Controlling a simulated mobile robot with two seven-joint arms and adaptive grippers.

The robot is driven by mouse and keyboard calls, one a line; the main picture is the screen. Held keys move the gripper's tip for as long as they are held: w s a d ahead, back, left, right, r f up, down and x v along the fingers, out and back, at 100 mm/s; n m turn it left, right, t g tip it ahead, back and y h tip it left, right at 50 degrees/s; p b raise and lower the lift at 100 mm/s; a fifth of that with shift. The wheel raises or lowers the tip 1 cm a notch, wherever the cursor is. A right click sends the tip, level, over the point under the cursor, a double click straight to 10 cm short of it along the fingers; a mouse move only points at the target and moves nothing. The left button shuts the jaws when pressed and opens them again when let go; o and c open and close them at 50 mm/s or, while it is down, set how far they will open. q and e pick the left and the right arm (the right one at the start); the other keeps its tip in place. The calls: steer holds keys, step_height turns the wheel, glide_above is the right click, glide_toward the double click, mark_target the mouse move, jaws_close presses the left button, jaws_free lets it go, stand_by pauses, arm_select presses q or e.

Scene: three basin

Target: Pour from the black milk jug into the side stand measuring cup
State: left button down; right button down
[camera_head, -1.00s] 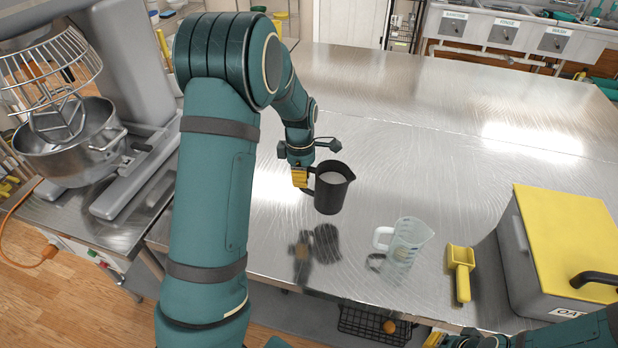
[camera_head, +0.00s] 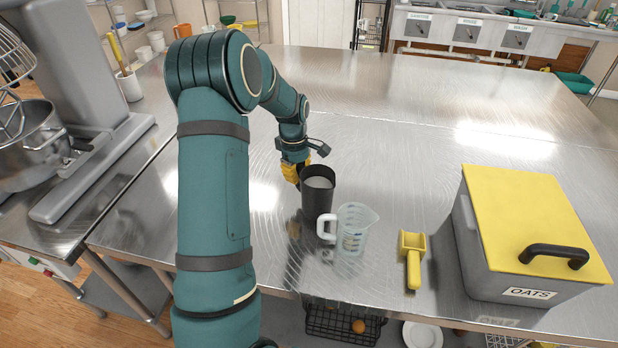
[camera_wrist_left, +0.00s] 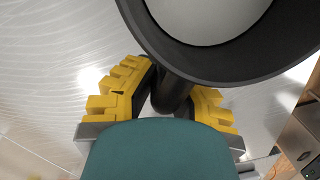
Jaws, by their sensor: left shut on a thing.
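The black milk jug (camera_head: 317,199) holds white milk and is upright beside the measuring cup in the head view. My left gripper (camera_head: 293,172) is shut on its handle, at the jug's far left side. In the left wrist view the yellow fingers (camera_wrist_left: 160,95) close around the dark handle, and the jug's rim (camera_wrist_left: 290,40) fills the top. The clear measuring cup (camera_head: 354,236) stands upright on the steel table, just right of and nearer than the jug, its white handle pointing left. I cannot tell whether jug and cup touch. My right gripper is not in view.
A yellow scoop (camera_head: 413,262) lies right of the cup. A grey oats bin (camera_head: 490,255) with a yellow lid (camera_head: 530,215) stands at the right. A mixer (camera_head: 85,100) stands at the left. The table's back half (camera_head: 400,100) is clear.

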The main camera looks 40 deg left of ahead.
arm_select(q)
steer(key=shift+w+d, duration=0.15)
steer(key=shift+w, duration=0.15)
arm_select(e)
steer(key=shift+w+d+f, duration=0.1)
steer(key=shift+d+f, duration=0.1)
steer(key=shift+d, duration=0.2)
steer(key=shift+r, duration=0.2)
arm_select(q)
steer(key=shift+d+r+y+p, duration=0.35)
steer(key=shift+r+y, duration=0.15)
steer(key=shift+r, duration=0.2)
steer(key=shift+s, duration=0.1)
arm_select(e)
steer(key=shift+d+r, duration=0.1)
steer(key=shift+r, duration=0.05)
arm_select(q)
steer(key=shift+a+f, duration=0.1)
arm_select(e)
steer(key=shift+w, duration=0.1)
arm_select(q)
steer(key=shift+d+r+y, duration=0.3)
steer(key=shift+r+y, duration=0.2)
steer(key=shift+r, duration=0.1)
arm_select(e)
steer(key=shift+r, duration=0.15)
